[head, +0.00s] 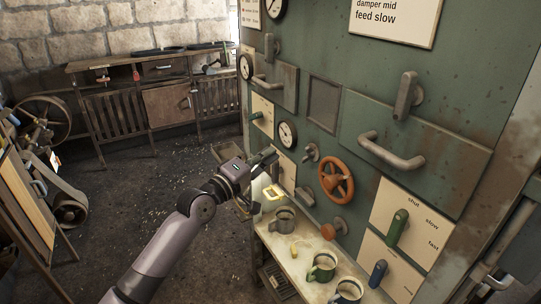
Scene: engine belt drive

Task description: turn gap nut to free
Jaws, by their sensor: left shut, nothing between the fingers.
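I cannot pick out a gap nut or a "free" mark for certain in the head view. My left gripper (268,156) is shut and empty, in front of the lower left part of the green panel (458,75). A small metal turn-piece (311,152) sits on the panel to its right. An orange-brown handwheel (336,181) and a round orange-brown knob (335,229) are further right and lower. Part of the panel behind the gripper is hidden. My right gripper is not in view.
A pale shelf (296,252) below the panel holds several mugs (322,267). A green lever (397,228) and a blue lever (377,273) stick out at right. A belt and pulley machine (62,190) stands at far left. A workbench (150,65) is behind; the floor between is open.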

